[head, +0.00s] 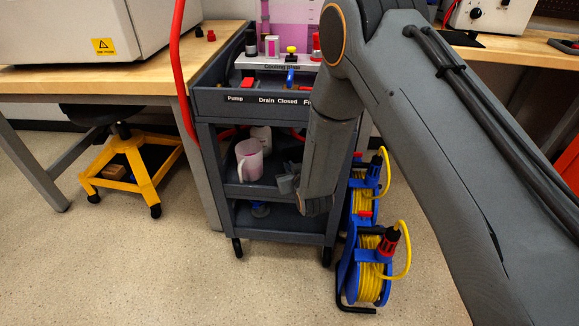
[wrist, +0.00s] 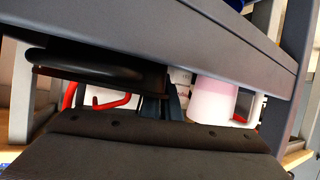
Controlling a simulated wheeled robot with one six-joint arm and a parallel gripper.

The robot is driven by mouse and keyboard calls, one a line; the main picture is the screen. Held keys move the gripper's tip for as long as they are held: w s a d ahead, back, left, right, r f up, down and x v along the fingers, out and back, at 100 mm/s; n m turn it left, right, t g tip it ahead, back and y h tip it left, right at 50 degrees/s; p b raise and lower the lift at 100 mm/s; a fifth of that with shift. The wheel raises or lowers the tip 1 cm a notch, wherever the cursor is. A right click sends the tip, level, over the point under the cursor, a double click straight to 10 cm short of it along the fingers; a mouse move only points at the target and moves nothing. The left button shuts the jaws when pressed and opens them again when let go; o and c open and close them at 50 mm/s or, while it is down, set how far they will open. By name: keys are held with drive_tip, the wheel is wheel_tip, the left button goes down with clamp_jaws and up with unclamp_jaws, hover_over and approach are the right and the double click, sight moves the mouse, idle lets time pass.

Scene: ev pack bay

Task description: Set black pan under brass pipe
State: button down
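My gripper (head: 287,184) reaches into the middle shelf of the grey cart, to the right of a white mug-like jug with pinkish contents. In the wrist view, the small grey-blue fingers (wrist: 162,106) show beyond my dark wrist housing; whether they are apart or closed on anything is unclear. A black, round-edged object (wrist: 95,60), possibly the black pan, shows at the left just under a grey shelf edge, close to the fingers. I cannot make out the pan in the head view, where my arm covers the cart's right side. The brass pipe is not clearly seen in either view.
The jug (head: 249,160) stands on the middle shelf; it also shows in the wrist view (wrist: 212,100). The cart's top tray (head: 225,103) and posts frame the shelf opening closely. Blue cable reels (head: 371,268) stand right of the cart. The floor in front is clear.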

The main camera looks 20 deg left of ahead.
drive_tip(key=shift+f, duration=0.2)
drive_tip(key=c, duration=2)
unclamp_jaws()
drive_tip(key=shift+r, duration=0.1)
drive_tip(key=shift+r, duration=0.35)
drive_tip(key=p+v, duration=0.2)
drive_tip(key=v, duration=1)
drive_tip(key=shift+r+p, duration=0.15)
drive_tip(key=shift+p, duration=0.2)
drive_tip(key=shift+d, duration=0.1)
